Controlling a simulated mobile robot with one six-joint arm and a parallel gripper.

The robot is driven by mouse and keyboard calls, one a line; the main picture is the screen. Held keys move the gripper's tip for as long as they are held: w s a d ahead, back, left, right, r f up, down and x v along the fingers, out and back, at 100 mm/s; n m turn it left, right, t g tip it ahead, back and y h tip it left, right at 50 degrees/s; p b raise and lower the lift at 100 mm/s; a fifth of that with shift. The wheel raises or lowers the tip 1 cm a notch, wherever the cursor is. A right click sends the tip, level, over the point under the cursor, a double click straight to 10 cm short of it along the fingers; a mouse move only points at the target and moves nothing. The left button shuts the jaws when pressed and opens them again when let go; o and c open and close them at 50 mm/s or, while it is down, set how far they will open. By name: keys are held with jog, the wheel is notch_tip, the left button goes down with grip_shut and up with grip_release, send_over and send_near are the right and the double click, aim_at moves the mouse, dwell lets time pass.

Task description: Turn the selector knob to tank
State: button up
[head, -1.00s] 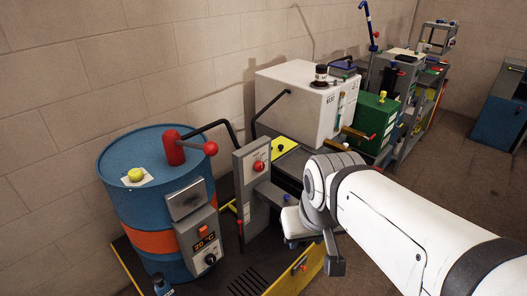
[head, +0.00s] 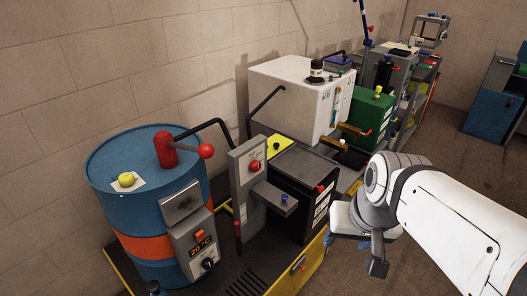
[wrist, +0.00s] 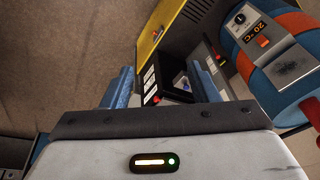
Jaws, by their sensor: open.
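A grey upright panel (head: 248,185) stands right of the blue drum in the head view, with a round red knob (head: 255,166) on its face. A smaller black knob (head: 208,264) sits on the drum's control box under a 20 °C display. I cannot read any "tank" mark, so I cannot tell which knob is the selector. My gripper is right of the panel, apart from both knobs; its fingertips are mostly hidden in the head view. In the wrist view my gripper (wrist: 163,85) is open and empty, its blue fingers spread, with the black box beyond them.
A black box (head: 305,190) with red and blue caps stands right of the panel. Behind are a white tank (head: 290,95) and a green box (head: 368,115). Open floor (head: 430,265) lies at right.

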jog(key=shift+o, duration=0.5)
jog(key=w+a+f+m+g+y+b, duration=0.1)
jog(key=w+a+f+m+y+b, duration=0.1)
jog(key=w+a+f+y+b, duration=0.2)
jog(key=w+a+f+b, duration=0.1)
jog(key=w+a, duration=0.2)
jog(key=a, duration=0.1)
jog(key=shift+w+f+m+y, duration=0.35)
jog(key=shift+f+m+y, duration=0.05)
jog(key=m+t+y+b, duration=0.9)
jog(key=m+b, duration=0.4)
jog(key=m, duration=0.1)
send_near(258, 168)
jog(key=a, duration=0.2)
jog(key=shift+m, duration=0.3)
jog(key=x, duration=0.5)
jog(key=w+x, duration=0.1)
jog(key=x, duration=0.1)
jog(key=shift+w, duration=0.2)
jog(key=shift+c, duration=0.3)
jog(key=c, duration=0.9)
